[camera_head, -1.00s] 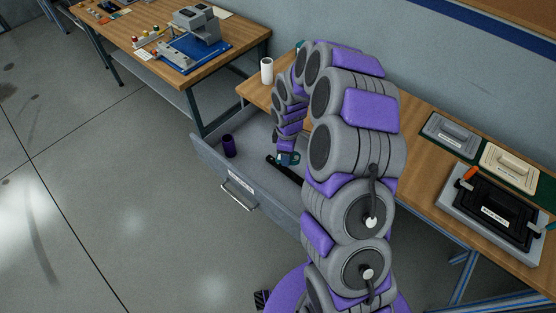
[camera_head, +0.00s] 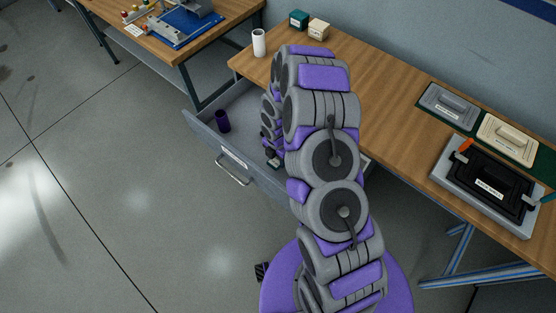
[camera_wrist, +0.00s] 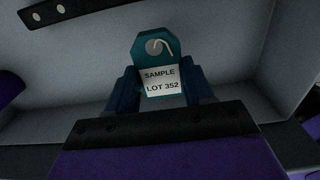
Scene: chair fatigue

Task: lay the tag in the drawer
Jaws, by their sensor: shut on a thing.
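The tag (camera_wrist: 153,46) is teal, with a hole, a pale loop and a white label reading "SAMPLE LOT 352". My gripper (camera_wrist: 158,82) is shut on it, with one dark blue finger on each side. The grey drawer (camera_head: 232,160) is pulled out from under the wooden bench. In the head view my gripper (camera_head: 274,163) is low over the drawer's inside, and my arm hides much of it and the tag. The wrist view shows the drawer's grey floor and walls (camera_wrist: 240,55) around the tag. I cannot tell whether the tag touches the floor.
A dark purple cup (camera_head: 222,121) stands in the drawer's left part. A dark strip (camera_wrist: 60,13) crosses the wrist view's top left. On the bench (camera_head: 395,130) are a white cylinder (camera_head: 259,42), two small boxes (camera_head: 318,29) and a black-and-grey case (camera_head: 488,188).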

